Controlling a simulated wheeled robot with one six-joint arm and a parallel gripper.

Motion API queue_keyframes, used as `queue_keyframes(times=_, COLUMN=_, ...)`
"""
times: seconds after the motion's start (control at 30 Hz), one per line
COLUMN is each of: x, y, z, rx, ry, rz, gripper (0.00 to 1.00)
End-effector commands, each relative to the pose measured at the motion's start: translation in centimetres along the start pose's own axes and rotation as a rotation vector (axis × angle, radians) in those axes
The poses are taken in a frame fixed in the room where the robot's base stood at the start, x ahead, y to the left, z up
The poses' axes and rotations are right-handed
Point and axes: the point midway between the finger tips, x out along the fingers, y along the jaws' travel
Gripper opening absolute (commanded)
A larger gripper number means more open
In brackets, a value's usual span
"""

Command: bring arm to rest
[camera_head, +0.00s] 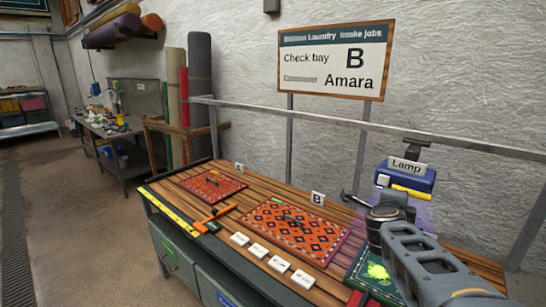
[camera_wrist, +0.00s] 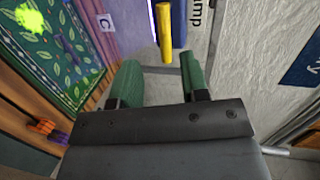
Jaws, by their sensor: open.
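My arm reaches up from the bottom right of the head view. My gripper shows in the wrist view (camera_wrist: 158,75) with its two green fingers spread and nothing between them. In the head view, the dark wrist is over the right part of the table, in front of the blue lamp (camera_head: 420,180) with its yellow bar (camera_head: 411,193). The yellow bar (camera_wrist: 164,35) appears just beyond the finger gap in the wrist view, apparently not held. The fingertips are hard to make out in the head view.
A slatted table (camera_head: 262,190) bears a small red rug (camera_head: 212,187), a larger orange patterned rug (camera_head: 290,233), and a green rug (camera_head: 362,262) with a bright green blotch below my arm. Several white tags (camera_head: 279,264) line the front. A metal rail (camera_head: 300,115) runs behind.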

Motion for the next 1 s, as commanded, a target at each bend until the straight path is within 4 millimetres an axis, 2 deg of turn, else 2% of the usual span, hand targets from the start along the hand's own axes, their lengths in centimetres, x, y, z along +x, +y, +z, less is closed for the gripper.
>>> queue_keyframes(times=0.07, x=-0.2, y=1.0, z=2.5, rx=-0.14, ry=-0.142, rz=0.015, gripper=0.41)
queue_keyframes(times=0.17, x=-2.1, y=3.4, z=6.2, rx=-0.408, ry=-0.388, rz=0.04, gripper=0.41)
queue_keyframes(times=0.23, x=-4.6, y=5.9, z=8.6, rx=-0.627, ry=-0.578, rz=0.069, gripper=0.41)
queue_keyframes(times=0.33, x=-8.9, y=10.3, z=10.1, rx=-0.943, ry=-0.821, rz=0.131, gripper=0.41)
queue_keyframes(times=0.43, x=-12.8, y=14.3, z=9.3, rx=-1.234, ry=-1.005, rz=0.21, gripper=0.41)
queue_keyframes(times=0.5, x=-14.9, y=16.5, z=8.1, rx=-1.408, ry=-1.094, rz=0.268, gripper=0.41)
queue_keyframes(times=0.6, x=-17.1, y=18.4, z=6.1, rx=-1.606, ry=-1.165, rz=0.332, gripper=0.41)
queue_keyframes(times=0.73, x=-18.7, y=19.1, z=4.7, rx=-1.77, ry=-1.175, rz=0.335, gripper=0.41)
queue_keyframes(times=1.0, x=-19.5, y=18.5, z=5.3, rx=-1.789, ry=-1.177, rz=0.276, gripper=0.41)
